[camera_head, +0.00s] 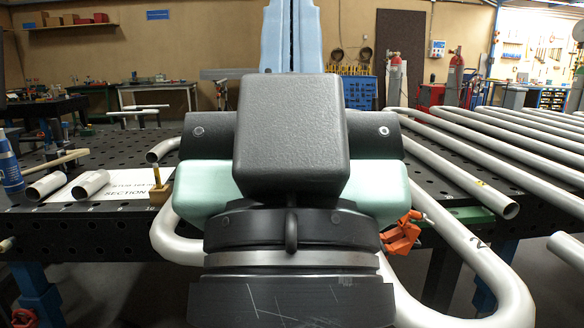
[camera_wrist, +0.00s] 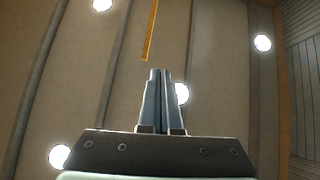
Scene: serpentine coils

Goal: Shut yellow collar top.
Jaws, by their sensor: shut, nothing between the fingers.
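My gripper (camera_wrist: 160,72) is shut and empty in the wrist view, its two blue-grey fingers pressed together. In the head view its light blue fingers (camera_head: 291,36) point straight up, with the tips cut off by the top edge. A small ochre-yellow piece (camera_head: 160,192) with a thin upright part is by the left bend of the bent tube. It may be the yellow collar, but it is too small to tell its top's state. My gripper is apart from it, above and to the right in the picture. My arm hides the tube's middle.
An orange clamp-like piece (camera_head: 402,235) is at the right part of the bent tube (camera_head: 475,255). A white sign (camera_head: 120,186) and short tubes lie at left.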

